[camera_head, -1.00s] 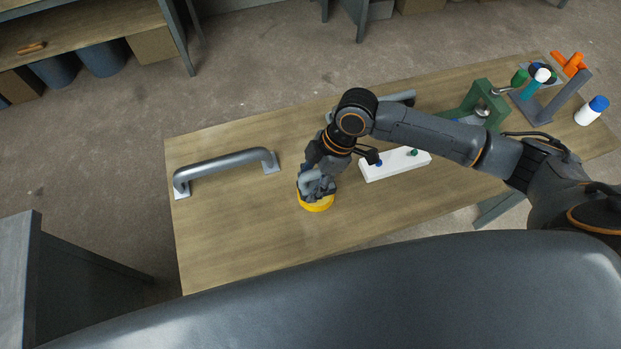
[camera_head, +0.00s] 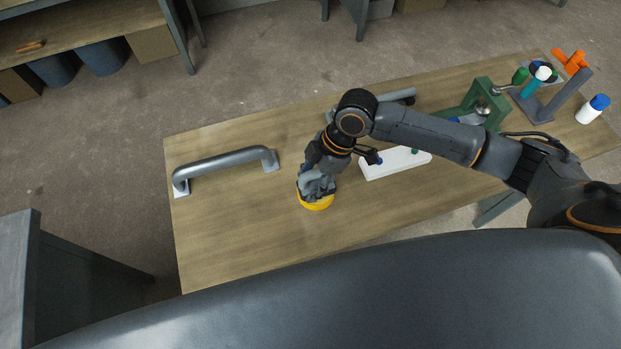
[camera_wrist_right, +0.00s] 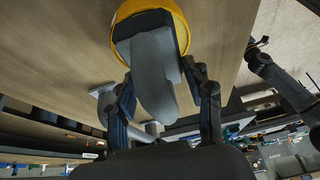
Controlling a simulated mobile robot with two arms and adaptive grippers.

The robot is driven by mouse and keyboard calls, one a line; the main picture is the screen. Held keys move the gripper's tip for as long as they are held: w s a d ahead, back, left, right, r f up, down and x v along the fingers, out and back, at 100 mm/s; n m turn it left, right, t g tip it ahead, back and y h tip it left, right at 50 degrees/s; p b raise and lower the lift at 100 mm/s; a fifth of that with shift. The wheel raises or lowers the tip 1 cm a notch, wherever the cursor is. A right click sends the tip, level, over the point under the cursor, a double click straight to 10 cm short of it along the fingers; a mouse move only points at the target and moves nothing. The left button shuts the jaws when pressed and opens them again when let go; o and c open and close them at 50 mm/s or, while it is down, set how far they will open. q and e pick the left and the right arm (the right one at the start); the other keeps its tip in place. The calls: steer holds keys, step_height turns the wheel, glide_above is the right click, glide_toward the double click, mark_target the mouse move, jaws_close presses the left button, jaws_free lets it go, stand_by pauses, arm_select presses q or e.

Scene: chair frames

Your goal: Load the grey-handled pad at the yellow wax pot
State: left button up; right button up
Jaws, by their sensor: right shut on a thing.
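The yellow wax pot (camera_head: 318,206) stands on the wooden workbench, directly under my right gripper (camera_head: 316,183). In the right wrist view the pot (camera_wrist_right: 136,8) is round, with a yellow rim around a dark pad. The grey-handled pad (camera_wrist_right: 153,75) has its grey handle between the two fingers of my right gripper (camera_wrist_right: 165,88), which is shut on it. The pad's dark end is at the pot's mouth, inside the rim as seen from the wrist. How deep it sits I cannot tell. My left gripper is not in view.
A grey tubular frame part (camera_head: 225,163) lies on the bench at left. A white block with coloured knobs (camera_head: 395,162) and a green clamp-like fixture (camera_head: 484,103) stand to the right. A white bottle with a blue cap (camera_head: 593,109) is at the far right. The bench front left is clear.

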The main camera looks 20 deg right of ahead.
mark_target(305, 174)
steer(key=shift+f+p, duration=0.1)
steer(key=shift+p, duration=0.2)
stand_by(1.1)
step_height(305, 174, up, 7)
steer(key=p, duration=0.7)
stand_by(0.8)
steer(key=shift+w+d+m+b, duration=0.2)
steer(key=shift+w+m+b, duration=0.1)
steer(key=shift+m, duration=0.1)
steer(key=w+d+r+m+t+h+b, duration=0.4)
steer(key=d+r+m+b, duration=0.4)
steer(key=m, duration=0.9)
steer(key=w+r+t+b, duration=0.1)
steer(key=b, duration=0.1)
steer(key=shift+d+b, duration=0.2)
steer(key=shift+b, duration=0.2)
